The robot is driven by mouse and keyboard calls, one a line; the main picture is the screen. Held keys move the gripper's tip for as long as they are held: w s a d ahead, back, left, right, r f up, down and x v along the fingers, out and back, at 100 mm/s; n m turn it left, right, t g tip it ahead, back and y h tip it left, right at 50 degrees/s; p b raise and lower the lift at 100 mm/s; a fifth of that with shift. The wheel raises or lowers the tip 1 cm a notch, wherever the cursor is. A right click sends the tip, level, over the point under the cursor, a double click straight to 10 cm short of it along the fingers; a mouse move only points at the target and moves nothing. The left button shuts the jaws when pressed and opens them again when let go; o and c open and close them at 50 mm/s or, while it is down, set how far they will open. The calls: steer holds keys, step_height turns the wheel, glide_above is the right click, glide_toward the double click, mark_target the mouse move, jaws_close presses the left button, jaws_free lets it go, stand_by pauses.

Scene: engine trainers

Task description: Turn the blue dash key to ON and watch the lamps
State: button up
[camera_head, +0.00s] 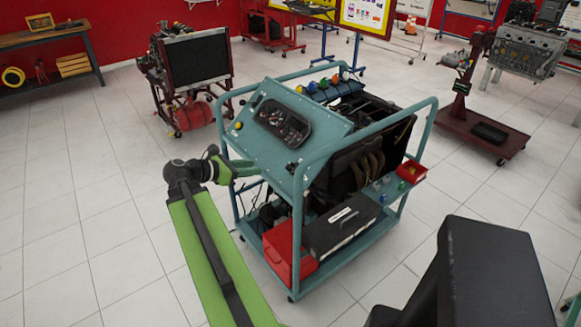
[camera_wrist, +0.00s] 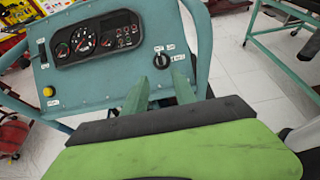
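The teal dash panel (camera_head: 262,147) slopes on a wheeled engine trainer. In the wrist view, a small dark key switch (camera_wrist: 161,61) sits at the panel's lower right, with small labels around it; I cannot make out blue on it or its exact setting. The black instrument cluster (camera_wrist: 98,37) holds round gauges and a block of small lamps (camera_wrist: 124,36); I cannot tell if any is lit. My gripper (camera_wrist: 160,78) is open, its two green fingers apart below the key, nothing between them. In the head view, my gripper (camera_head: 246,167) is at the panel's near left edge.
A yellow button (camera_wrist: 48,91) is at the panel's lower left in the wrist view. Teal frame tubes (camera_head: 298,220) surround the trainer. A red box (camera_head: 280,250) and a black case (camera_head: 342,225) sit on its lower shelf.

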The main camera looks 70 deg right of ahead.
mark_target(288, 165)
steer(key=b+x, duration=0.6)
steer(key=x, duration=1.1)
steer(key=shift+s+d+b, duration=0.1)
steer(key=shift+d+b, duration=0.1)
steer(key=shift+b, duration=0.15)
steer(key=shift+s, duration=0.1)
jaws_close()
